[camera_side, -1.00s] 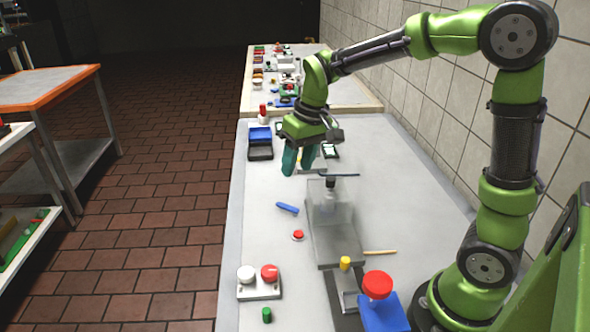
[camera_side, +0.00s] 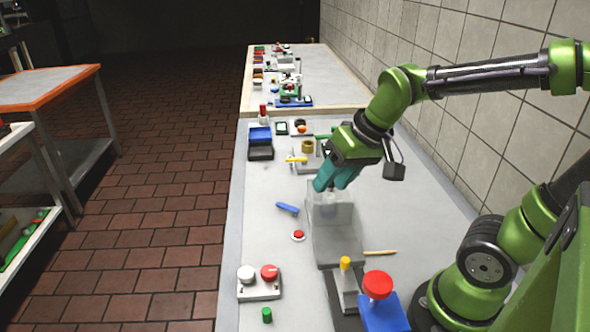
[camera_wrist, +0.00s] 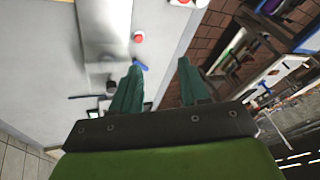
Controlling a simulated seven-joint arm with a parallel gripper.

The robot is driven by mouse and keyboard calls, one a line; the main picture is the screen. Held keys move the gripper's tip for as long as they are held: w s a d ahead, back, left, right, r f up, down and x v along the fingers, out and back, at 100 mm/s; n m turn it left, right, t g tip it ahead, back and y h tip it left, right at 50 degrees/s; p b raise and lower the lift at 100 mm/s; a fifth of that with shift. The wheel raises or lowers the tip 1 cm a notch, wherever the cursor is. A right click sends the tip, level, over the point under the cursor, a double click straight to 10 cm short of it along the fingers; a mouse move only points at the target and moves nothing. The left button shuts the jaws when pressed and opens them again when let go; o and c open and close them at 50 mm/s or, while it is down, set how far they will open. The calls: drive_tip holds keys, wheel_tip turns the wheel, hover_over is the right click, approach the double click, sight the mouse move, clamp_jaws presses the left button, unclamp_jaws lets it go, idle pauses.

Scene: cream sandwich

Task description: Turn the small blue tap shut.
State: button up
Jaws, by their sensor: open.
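A small blue lever-like piece (camera_side: 287,208) sits on the grey bench left of a clear box; I cannot tell for sure that it is the tap's handle. It also shows in the wrist view (camera_wrist: 140,65), beside the tip of the left finger in the picture. My gripper (camera_side: 335,179), with teal fingers, is above the far end of the clear box, up and to the right of the blue piece. In the wrist view my gripper (camera_wrist: 157,68) is open, with nothing between the fingers.
The clear box (camera_side: 338,238) stands below my gripper. A red button (camera_side: 298,235) lies near the blue piece. A yellow lever (camera_side: 296,160) and a brass ring (camera_side: 307,147) are farther back. A two-knob base (camera_side: 260,291) and a blue block (camera_side: 385,314) with a red knob are nearer.

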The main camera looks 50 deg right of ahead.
drive_tip(key=n+g+h, duration=0.2)
drive_tip(key=n+g, duration=0.3)
drive_tip(key=n, duration=0.1)
hover_over(282, 204)
wheel_tip(282, 204, down, 4)
wheel_tip(282, 204, down, 16)
drive_tip(key=shift+r, duration=0.1)
clamp_jaws()
